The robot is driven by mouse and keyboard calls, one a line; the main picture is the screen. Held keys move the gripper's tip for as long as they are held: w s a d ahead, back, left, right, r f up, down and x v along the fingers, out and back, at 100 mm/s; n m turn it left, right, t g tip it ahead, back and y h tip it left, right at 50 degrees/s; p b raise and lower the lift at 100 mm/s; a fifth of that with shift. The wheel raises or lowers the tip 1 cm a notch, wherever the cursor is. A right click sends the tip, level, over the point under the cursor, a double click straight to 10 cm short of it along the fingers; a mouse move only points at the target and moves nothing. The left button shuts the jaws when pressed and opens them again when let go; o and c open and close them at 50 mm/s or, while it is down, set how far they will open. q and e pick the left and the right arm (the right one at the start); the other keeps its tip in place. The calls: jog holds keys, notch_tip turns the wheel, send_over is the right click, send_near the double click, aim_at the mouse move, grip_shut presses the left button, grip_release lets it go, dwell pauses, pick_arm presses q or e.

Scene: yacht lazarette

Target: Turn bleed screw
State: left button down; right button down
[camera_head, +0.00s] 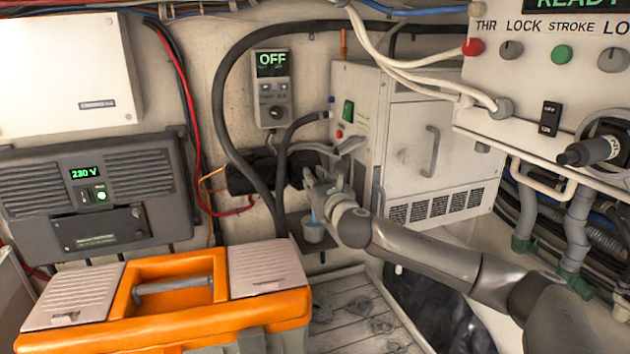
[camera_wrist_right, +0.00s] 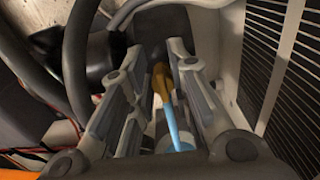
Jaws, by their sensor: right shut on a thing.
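My right gripper (camera_head: 322,178) reaches in from the right to the dark pump unit on the back wall. In the right wrist view, its two fingers (camera_wrist_right: 157,62) are closed in around a small brass-coloured fitting (camera_wrist_right: 162,80), which looks like the bleed screw. A light blue tube (camera_wrist_right: 174,122) runs from this fitting towards the camera. In the head view the fitting is hidden by the gripper. The blue tube (camera_head: 313,214) shows below it, leading down to a small grey cup (camera_head: 313,232). My left gripper is not in view.
An orange toolbox (camera_head: 200,323) stands front left. A white cabinet (camera_head: 412,150) with vents is just right of the gripper. Thick black hoses (camera_head: 222,110) arch beside the pump unit (camera_head: 250,177). A control panel (camera_head: 535,90) is at upper right. A slatted floor (camera_head: 350,310) lies below.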

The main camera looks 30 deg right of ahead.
jog(key=shift+m, duration=0.3)
notch_tip(320, 180, down, 3)
jog(key=m+b, duration=0.4)
jog(key=m, duration=3.1)
jog(key=shift+r+b, duration=0.1)
jog(key=shift+b, duration=0.25)
jog(key=c, duration=1.6)
grip_release()
